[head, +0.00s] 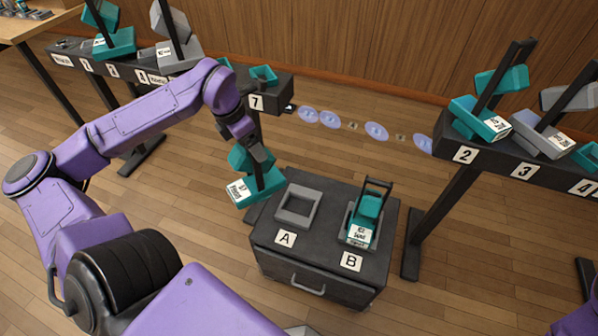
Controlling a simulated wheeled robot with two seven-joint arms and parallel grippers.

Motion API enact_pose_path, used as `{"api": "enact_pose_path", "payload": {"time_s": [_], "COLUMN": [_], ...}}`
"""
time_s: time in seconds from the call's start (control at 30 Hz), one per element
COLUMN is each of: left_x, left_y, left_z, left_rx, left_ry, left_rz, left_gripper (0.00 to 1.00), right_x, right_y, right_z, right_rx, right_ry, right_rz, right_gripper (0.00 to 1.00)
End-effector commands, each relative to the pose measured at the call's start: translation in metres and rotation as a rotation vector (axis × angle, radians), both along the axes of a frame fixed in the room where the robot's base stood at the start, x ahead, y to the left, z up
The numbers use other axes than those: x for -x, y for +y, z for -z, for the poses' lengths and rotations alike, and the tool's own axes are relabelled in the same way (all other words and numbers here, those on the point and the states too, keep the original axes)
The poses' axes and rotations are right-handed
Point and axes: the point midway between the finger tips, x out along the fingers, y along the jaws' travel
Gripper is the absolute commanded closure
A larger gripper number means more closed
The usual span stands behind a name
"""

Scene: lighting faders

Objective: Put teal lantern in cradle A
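My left gripper (257,153) reaches down from my purple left arm and appears shut on the dark upper part of a teal lantern (266,182). The lantern has a white label on its base and hangs tilted, just left of cradle A. Cradle A (282,215) is an empty grey square frame on top of a dark cabinet, behind the "A" label. The lantern looks apart from it, though its exact height is hard to judge. The fingertips are small and partly hidden. My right gripper is out of view.
Cradle B (347,232) on the cabinet (322,250) holds another teal lantern (367,212). A dark rail (280,84) with a "7" label and an empty teal cradle (263,74) stands behind. Another rail (490,160) at right carries teal and grey lanterns.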

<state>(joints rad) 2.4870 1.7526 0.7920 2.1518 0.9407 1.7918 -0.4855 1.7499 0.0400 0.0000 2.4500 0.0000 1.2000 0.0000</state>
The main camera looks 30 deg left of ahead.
Motion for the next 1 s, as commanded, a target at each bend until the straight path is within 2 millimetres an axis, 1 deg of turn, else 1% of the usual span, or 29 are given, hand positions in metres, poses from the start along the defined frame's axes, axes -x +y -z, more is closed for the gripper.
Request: {"api": "enact_pose_path", "payload": {"time_s": [0.03, 0.2, 0.3, 0.4, 0.53, 0.67, 0.87, 1.0], "left_x": [0.002, 0.009, 0.011, 0.012, 0.006, -0.008, -0.034, -0.055], "left_y": [0.001, 0.006, 0.007, 0.007, 0.002, -0.008, -0.028, -0.045], "left_z": [0.005, 0.009, 0.010, 0.010, 0.013, 0.022, 0.039, 0.051], "left_rx": [0.001, 0.000, -0.001, -0.002, -0.005, -0.008, -0.010, -0.007], "left_ry": [-0.009, -0.005, -0.005, -0.003, -0.004, -0.003, 0.000, 0.001], "left_rz": [-0.096, -0.405, -0.524, -0.595, -0.616, -0.616, -0.614, -0.615], "left_gripper": [1.00, 1.00, 1.00, 1.00, 1.00, 1.00, 1.00, 1.00], "right_x": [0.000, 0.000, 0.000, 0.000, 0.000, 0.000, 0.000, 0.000], "right_y": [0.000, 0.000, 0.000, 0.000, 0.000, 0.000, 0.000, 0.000], "right_z": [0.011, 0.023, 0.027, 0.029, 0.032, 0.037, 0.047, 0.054], "right_rx": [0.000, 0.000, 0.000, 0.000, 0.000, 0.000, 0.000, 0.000], "right_ry": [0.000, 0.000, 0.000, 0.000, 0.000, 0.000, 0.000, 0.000], "right_rz": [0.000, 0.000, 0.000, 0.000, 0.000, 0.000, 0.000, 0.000], "right_gripper": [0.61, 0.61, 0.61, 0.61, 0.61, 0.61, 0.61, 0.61]}}
